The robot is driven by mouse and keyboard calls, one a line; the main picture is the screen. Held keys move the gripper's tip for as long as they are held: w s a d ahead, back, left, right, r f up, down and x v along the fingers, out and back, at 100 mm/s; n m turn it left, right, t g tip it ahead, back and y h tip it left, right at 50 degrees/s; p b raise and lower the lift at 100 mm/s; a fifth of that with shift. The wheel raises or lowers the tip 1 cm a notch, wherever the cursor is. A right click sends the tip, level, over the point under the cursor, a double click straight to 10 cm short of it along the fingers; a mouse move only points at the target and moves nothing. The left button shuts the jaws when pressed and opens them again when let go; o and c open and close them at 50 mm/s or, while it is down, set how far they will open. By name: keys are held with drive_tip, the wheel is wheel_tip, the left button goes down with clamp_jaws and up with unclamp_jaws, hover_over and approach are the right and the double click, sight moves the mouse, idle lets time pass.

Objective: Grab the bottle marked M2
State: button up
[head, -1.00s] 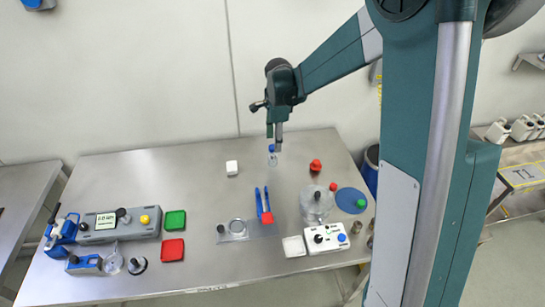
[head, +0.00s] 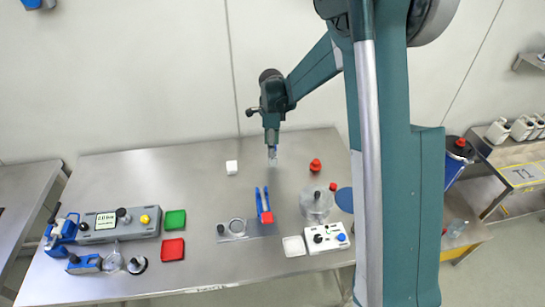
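No M2 mark is readable in the head view. A small clear bottle (head: 273,161) stands towards the back of the steel table (head: 180,190), right of a white cube. My gripper (head: 272,148) points down right at the top of this bottle, and the bottle's blue cap is now hidden by it. The fingers are too small to tell whether they are open or shut on the bottle.
A white cube (head: 232,167) and a red object (head: 315,165) flank the bottle. In front are blue tweezers (head: 263,200), a clear vessel (head: 316,203) and a white device (head: 326,238). Several white bottles (head: 497,131) stand on the right bench. The back left of the table is clear.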

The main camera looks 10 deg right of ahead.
drive_tip(key=shift+f, duration=1.3)
drive_tip(key=shift+f, duration=2.6)
drive_tip(key=c, duration=0.9)
